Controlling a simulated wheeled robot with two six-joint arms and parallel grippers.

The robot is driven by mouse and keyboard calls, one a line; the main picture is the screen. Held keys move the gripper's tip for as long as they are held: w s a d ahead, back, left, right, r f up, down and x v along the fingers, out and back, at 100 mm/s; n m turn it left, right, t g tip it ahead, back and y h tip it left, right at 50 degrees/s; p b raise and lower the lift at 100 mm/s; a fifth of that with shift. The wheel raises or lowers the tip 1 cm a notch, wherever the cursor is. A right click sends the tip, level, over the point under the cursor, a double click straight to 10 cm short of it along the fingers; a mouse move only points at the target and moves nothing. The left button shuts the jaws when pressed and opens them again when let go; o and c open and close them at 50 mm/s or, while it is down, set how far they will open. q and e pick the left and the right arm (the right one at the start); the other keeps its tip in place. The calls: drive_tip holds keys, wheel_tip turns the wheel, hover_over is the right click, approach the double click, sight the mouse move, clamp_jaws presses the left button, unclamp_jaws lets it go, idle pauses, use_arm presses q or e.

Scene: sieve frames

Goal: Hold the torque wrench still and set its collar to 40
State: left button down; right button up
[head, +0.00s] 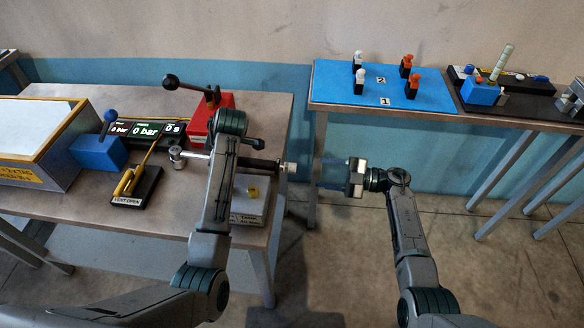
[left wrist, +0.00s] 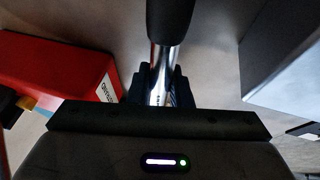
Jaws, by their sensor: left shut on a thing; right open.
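The torque wrench (head: 262,163) lies crosswise near the right edge of the left bench. Its silver head (head: 178,155) points left and its collar end (head: 286,167) points right, reaching about the bench edge. My left gripper is shut on the wrench's chrome shaft (left wrist: 161,75), just below the black grip (left wrist: 170,18) in the left wrist view. In the head view my left arm hides that grasp. My right gripper (head: 324,172) is open and empty, facing the collar end from the right with a gap between. The collar's scale is too small to read.
A red box (head: 212,112) with a black lever stands behind the wrench; it also shows in the left wrist view (left wrist: 62,65). A grey box with a yellow part (head: 248,216) is in front. A blue mat (head: 335,85) with pegs lies on the right table. Open floor separates the tables.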

sight(294, 169)
drive_tip(key=a, duration=0.9)
drive_tip(key=shift+w+a, duration=0.3)
drive_tip(key=shift+w, duration=0.1)
drive_tip(key=shift+c, duration=0.2)
drive_tip(key=c, duration=0.9)
